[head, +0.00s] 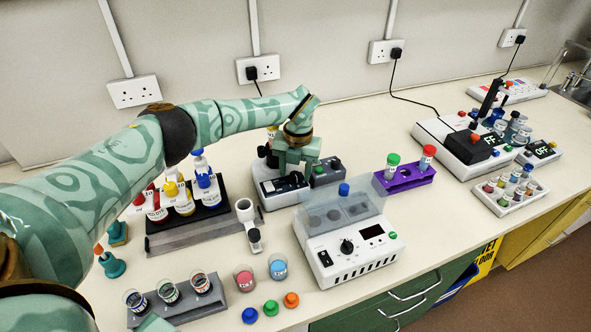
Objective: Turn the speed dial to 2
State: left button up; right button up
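My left gripper (295,170) points down over a low white and black device (270,195) in the middle of the bench. Its two fingers appear apart, just above or around the dark front top of that device; I cannot tell whether they touch it. Any dial directly under the fingers is hidden. A black round dial (347,247) shows on the sloped front panel of a white box with a clear lid (340,210), in front of the gripper and apart from it. The numbers around this dial are too small to read.
A rack of bottles (180,225) stands left of the device, and a purple tube rack (400,180) stands right. Cups (244,278) and coloured caps (291,299) lie in front. A white instrument with an OFF display (470,145) stands at right. Free bench lies right of the box.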

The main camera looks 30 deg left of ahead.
aim_at(299, 174)
pick_arm(q)
notch_tip(299, 174, up, 16)
jog(key=p, duration=0.2)
jog(key=shift+d, duration=0.4)
jog(key=shift+w+r, duration=0.1)
jog(key=shift+r, duration=0.05)
